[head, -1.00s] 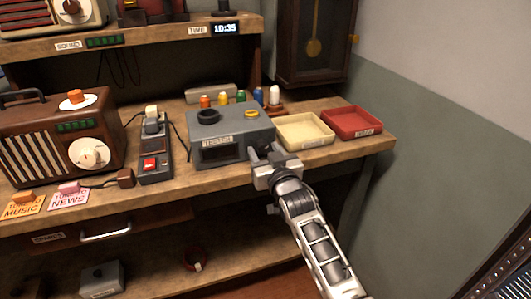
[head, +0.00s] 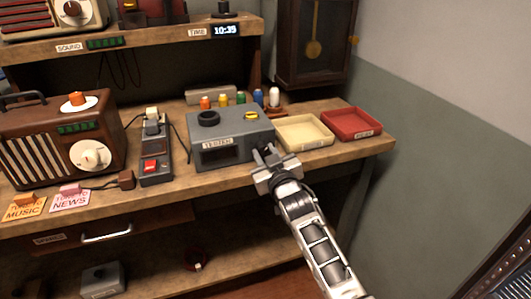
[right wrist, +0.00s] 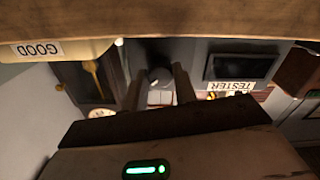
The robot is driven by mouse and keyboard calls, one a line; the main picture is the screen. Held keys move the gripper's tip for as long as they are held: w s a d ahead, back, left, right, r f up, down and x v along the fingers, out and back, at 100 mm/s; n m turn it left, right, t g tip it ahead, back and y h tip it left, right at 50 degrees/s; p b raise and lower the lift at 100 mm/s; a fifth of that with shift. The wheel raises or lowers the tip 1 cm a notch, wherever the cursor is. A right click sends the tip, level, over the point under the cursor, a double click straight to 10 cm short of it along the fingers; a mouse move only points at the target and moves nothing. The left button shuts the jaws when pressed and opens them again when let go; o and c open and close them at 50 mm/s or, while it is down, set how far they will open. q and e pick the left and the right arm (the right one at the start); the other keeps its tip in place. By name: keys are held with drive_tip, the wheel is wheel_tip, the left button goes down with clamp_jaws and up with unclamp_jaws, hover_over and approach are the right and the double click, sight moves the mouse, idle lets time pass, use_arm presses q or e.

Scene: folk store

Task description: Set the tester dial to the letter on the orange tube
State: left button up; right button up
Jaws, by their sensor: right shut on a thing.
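My right gripper (head: 265,151) is at the tester's front right corner, shut on the tester dial (right wrist: 160,76), which shows between the fingers in the right wrist view. The gripper hides the dial in the head view. My left gripper is out of view.
A cream tray (head: 304,144) and a red tray (head: 352,136) sit right of the tester. A grey device with a red switch (head: 151,165) and a brown radio (head: 60,175) stand left. Tune cards lie at the front left edge.

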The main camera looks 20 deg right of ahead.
drive_tip(key=n, duration=0.5)
drive_tip(key=shift+n, duration=0.4)
drive_tip(key=n, duration=1)
drive_tip(key=shift+d+n, duration=0.1)
drive_tip(key=shift+n, duration=0.3)
drive_tip(key=n, duration=0.4)
drive_tip(key=shift+n+p, duration=0.3)
drive_tip(key=shift+n, duration=0.1)
drive_tip(key=o, duration=1)
drive_tip(key=shift+s, duration=0.1)
drive_tip(key=s, duration=1.5)
drive_tip(key=shift+s+d, duration=0.25)
drive_tip(key=shift+s, duration=0.15)
